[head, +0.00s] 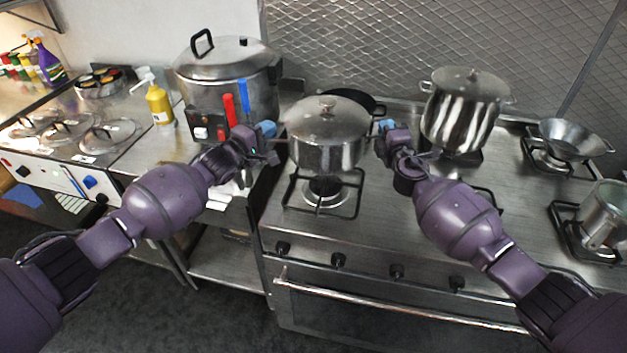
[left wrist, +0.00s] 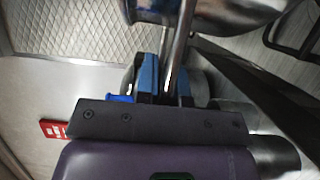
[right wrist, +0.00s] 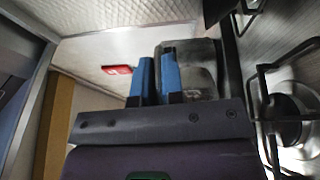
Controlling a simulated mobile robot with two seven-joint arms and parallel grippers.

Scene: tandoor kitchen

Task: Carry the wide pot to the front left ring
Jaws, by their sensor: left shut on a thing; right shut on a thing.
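The wide pot (head: 327,152) is steel with a domed lid and a knob on top. It is level and hangs between my two grippers, over the rear part of the front left ring (head: 322,190); the ring's grate shows below it, and the exact gap is hard to tell. My left gripper (head: 270,130) is shut on its left handle; in the left wrist view the blue fingertips (left wrist: 163,75) hold a metal bar. My right gripper (head: 385,127) is shut at its right side. In the right wrist view the blue fingers (right wrist: 157,78) show, but the handle is not clear.
A dark pan (head: 352,97) sits behind the wide pot. A tall pot (head: 461,112) stands right of my right gripper. A large lidded cooker (head: 228,80) stands on the left counter beside a yellow bottle (head: 159,103). A wok (head: 571,140) and small saucepan (head: 606,207) occupy right rings.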

